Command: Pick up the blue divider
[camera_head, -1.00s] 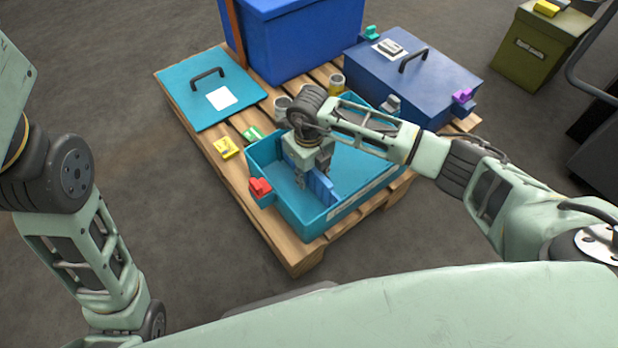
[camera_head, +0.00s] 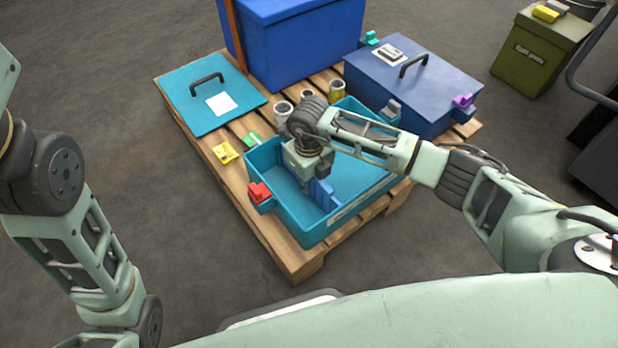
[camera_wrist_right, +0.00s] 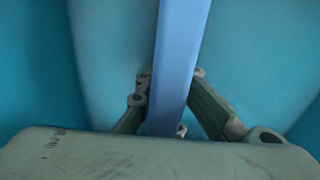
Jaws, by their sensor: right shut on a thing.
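The blue divider (camera_head: 324,194) stands upright inside the open teal bin (camera_head: 310,232) on the pallet. My right gripper (camera_head: 314,184) reaches down into the bin and is shut on the divider. In the right wrist view the divider (camera_wrist_right: 180,65) runs as a light blue strip between the two fingers of the gripper (camera_wrist_right: 168,112). The fingertips are partly hidden there, and I cannot tell whether the divider touches the bin floor. Of my left arm only links show at the left edge; its gripper is out of view.
The wooden pallet (camera_head: 292,262) also carries a teal lid (camera_head: 185,88) with a handle, a large blue bin (camera_head: 300,45), a closed dark blue box (camera_head: 425,100) and several small cans. A red clip (camera_head: 260,192) sits on the bin's left corner. An olive box (camera_head: 540,55) stands at the back right.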

